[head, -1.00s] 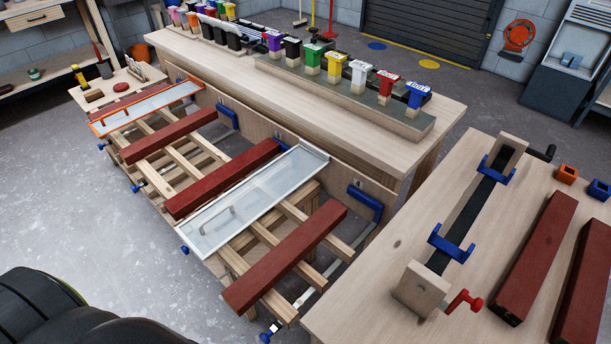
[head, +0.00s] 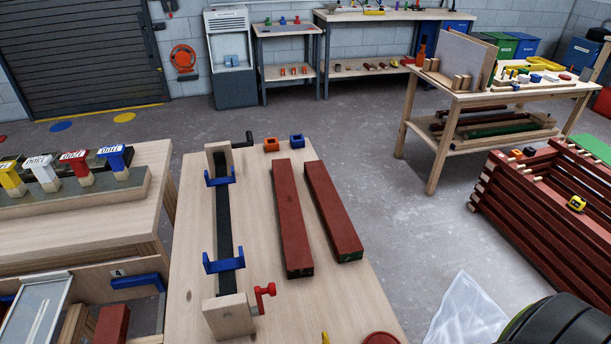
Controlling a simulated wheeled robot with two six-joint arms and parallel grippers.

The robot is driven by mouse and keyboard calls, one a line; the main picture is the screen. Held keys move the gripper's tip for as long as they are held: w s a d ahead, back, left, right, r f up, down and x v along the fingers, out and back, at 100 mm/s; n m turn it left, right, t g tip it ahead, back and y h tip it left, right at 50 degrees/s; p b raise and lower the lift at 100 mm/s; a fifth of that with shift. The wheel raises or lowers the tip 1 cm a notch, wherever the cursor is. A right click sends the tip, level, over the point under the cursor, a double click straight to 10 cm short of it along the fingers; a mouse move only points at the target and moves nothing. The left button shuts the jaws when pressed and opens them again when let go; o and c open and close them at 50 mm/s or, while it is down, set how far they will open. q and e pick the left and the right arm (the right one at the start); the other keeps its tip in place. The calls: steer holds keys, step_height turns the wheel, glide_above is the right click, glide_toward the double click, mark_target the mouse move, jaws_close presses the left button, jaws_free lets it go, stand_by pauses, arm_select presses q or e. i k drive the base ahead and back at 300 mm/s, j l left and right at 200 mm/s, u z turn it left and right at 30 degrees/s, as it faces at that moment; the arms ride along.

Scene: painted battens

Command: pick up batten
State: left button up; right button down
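Two dark red battens lie side by side on the light wooden bench, the left batten (head: 292,215) and the right batten (head: 332,208), with a narrow gap between them. Neither gripper is in the head view. A dark rounded part at the lower right corner looks like part of my own body.
A clamp jig (head: 224,222) with blue brackets stands left of the two battens. Several red battens are stacked (head: 535,215) at the right. Grey floor lies open between.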

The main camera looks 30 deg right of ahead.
mark_target(346, 246)
steer(key=z, duration=1.1)
